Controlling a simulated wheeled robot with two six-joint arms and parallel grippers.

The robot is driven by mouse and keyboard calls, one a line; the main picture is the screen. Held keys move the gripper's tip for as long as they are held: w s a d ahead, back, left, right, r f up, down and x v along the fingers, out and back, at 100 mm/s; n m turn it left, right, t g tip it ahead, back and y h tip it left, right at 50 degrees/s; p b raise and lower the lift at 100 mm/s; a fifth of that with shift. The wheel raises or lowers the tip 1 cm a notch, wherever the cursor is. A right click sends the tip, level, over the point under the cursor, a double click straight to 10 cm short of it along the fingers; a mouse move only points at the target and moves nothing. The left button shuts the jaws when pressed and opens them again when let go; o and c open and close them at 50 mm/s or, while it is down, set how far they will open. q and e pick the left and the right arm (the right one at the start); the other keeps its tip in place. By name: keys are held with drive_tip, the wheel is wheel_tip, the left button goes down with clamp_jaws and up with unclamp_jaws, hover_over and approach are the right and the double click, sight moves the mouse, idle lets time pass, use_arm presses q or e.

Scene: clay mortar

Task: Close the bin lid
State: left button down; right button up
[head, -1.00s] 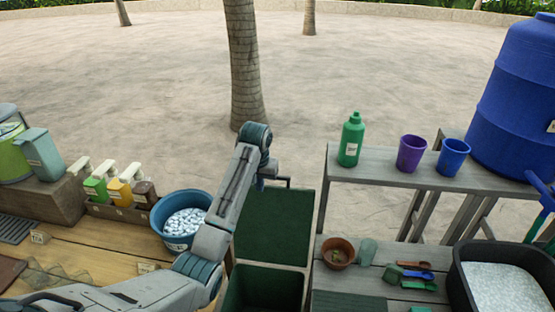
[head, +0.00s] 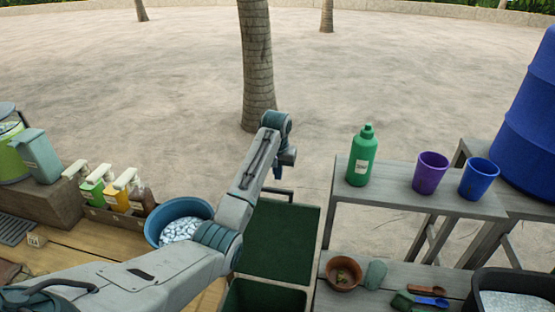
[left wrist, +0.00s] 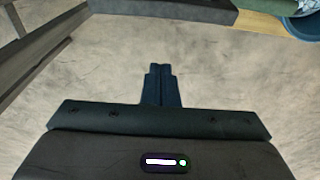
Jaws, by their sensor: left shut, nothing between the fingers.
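The bin (head: 262,298) is dark green and shows at the bottom of the head view, its mouth open. Its dark green lid (head: 280,240) is swung open, away from me, with a thin dark handle bar (head: 272,191) at its far edge. My left arm reaches along the lid's left side. My left gripper (head: 278,174) is just beyond the handle bar, pointing down; I see no clear contact. In the left wrist view its fingers (left wrist: 160,72) are together and empty above sandy ground. My right gripper is not in view.
A blue tub (head: 178,209) of white pieces stands left of the lid, partly behind my left arm. On the right, a grey bench holds a green bottle (head: 362,156), a purple cup (head: 430,172) and a blue cup (head: 478,178). Sand beyond the lid is clear, apart from palm trunks.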

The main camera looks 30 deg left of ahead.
use_arm(q)
drive_tip(key=s+p, duration=0.1)
drive_tip(key=s, duration=0.1)
drive_tip(key=s+d+p, duration=0.1)
drive_tip(key=s+p, duration=0.1)
drive_tip(key=shift+s+f, duration=0.1)
drive_tip(key=shift+f, duration=0.1)
idle(0.4)
